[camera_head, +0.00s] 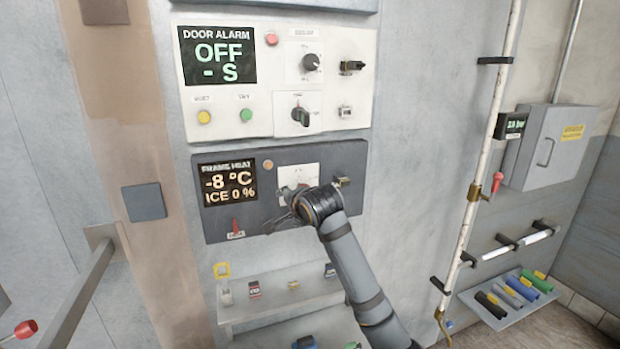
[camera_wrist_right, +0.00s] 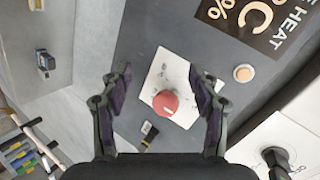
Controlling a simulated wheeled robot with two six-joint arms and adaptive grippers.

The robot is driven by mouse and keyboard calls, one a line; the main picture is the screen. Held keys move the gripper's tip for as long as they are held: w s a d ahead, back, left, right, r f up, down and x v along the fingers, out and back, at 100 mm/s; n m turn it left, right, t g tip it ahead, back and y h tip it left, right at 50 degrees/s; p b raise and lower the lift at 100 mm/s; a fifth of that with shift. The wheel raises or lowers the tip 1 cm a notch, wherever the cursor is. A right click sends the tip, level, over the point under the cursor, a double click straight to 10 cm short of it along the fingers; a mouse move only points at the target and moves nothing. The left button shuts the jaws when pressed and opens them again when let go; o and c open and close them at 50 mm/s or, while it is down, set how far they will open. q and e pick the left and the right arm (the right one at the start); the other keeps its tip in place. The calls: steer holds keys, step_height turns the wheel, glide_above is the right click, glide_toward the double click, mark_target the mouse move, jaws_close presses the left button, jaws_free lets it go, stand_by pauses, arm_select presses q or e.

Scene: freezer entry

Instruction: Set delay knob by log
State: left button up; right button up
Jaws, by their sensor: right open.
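The white door alarm panel (camera_head: 350,95) carries a dark knob (camera_head: 311,62) near its top and a second dark knob (camera_head: 302,116) below it. The label writing is too small to read. Its display (camera_head: 217,56) reads "OFF - S". My right gripper (camera_head: 297,203) is at the grey frame heat panel (camera_head: 258,208) below. In the wrist view the open fingers (camera_wrist_right: 160,80) stand either side of a white plate with a round red knob (camera_wrist_right: 165,102). I cannot tell whether they touch it. No log is recognisable. My left gripper is out of view.
The frame heat display (camera_head: 228,183) reads -8 °C and ICE 0 %. A shelf (camera_head: 275,308) with small items is below. A vertical pole (camera_head: 480,160), a grey wall box (camera_head: 553,147) and a rack of coloured items (camera_head: 512,298) stand right. A metal bar (camera_head: 80,297) is at lower left.

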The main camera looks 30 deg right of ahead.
steer(key=s+d+r+m+t, duration=0.1)
steer(key=d+r+m+t, duration=0.15)
steer(key=r, duration=0.85)
steer(key=s+d+r+m+t, duration=0.1)
steer(key=r+m, duration=0.3)
steer(key=r, duration=0.7)
steer(key=m+t+h, duration=0.2)
steer(key=m, duration=0.4)
glide_toward(312, 60)
steer(key=p+x, duration=0.7)
steer(key=x, duration=0.3)
steer(key=shift+w+d, duration=0.1)
steer(key=shift+w+f, duration=0.2)
steer(key=shift+w, duration=0.25)
steer(key=c, duration=1.2)
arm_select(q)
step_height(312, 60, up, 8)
